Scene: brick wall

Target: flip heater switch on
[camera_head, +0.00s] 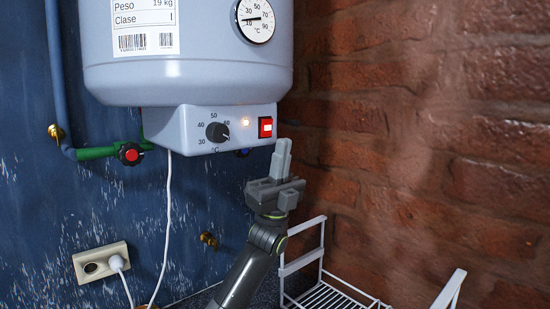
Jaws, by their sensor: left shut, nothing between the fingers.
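The heater (190,60) is a pale grey tank on the blue wall, with a control box (205,128) under it. A red switch (265,127) sits at the right end of the box. My left gripper (283,148) is shut and empty, pointing up just below and right of the switch. I cannot tell whether its tips touch the switch or the box. My right gripper is not in view.
A green pipe with a red-capped valve (130,153) is left of the box. A white cable (168,215) hangs to a wall socket (101,262). A white wire rack (325,296) stands at the lower right, beside the brick wall (430,140).

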